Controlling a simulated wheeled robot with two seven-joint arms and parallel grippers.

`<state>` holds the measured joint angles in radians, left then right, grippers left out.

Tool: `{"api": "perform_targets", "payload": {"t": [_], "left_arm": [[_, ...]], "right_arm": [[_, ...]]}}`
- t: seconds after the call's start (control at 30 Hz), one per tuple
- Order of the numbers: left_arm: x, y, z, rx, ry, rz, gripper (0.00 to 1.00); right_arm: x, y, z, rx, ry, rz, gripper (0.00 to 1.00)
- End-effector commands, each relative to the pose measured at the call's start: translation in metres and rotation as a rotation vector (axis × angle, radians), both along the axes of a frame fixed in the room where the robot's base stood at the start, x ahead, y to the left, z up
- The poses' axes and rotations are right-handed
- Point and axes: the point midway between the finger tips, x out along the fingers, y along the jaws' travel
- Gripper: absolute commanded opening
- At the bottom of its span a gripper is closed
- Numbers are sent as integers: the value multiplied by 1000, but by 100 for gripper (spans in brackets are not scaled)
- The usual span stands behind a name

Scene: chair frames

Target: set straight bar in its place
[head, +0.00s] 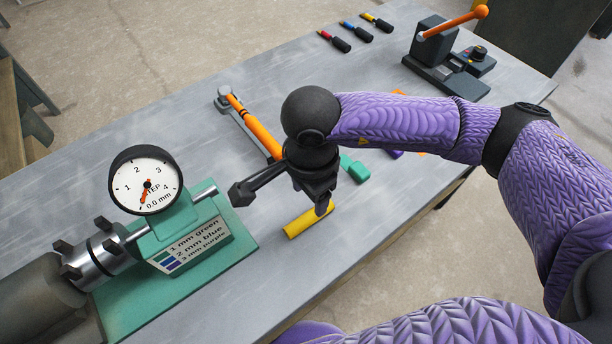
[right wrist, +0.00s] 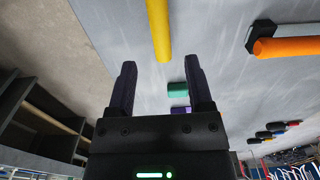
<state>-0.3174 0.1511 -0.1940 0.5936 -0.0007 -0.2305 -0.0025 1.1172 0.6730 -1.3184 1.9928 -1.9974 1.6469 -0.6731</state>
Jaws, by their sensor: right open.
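A straight yellow bar (head: 308,221) lies on the grey bench in the head view, under my right gripper (head: 324,207). The right gripper points down and is open; its fingertips are close to the bar's right end. In the right wrist view, the yellow bar (right wrist: 160,28) lies ahead of the gap between the two open fingers (right wrist: 158,85), and nothing is held. Whether the fingers touch the bar cannot be told. A teal fixture (head: 200,262) with a dial gauge (head: 146,180) reading 0.0 mm stands left of the bar. My left gripper is not in view.
The bench's front edge is close.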

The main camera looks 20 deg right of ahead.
Motion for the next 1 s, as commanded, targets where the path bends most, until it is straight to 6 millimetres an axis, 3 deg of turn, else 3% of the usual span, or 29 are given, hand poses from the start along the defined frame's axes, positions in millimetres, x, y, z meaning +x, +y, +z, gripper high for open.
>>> {"api": "perform_targets", "payload": {"t": [0.1, 0.5, 0.83, 1.0], "left_arm": [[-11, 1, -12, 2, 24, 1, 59], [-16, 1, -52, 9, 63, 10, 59], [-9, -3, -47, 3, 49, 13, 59], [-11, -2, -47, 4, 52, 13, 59]], "right_arm": [[0, 0, -18, 0, 3, -2, 66], [0, 0, -79, 1, 6, -3, 66], [0, 0, -71, 1, 1, -3, 0], [0, 0, -71, 1, 0, -3, 0]]}}
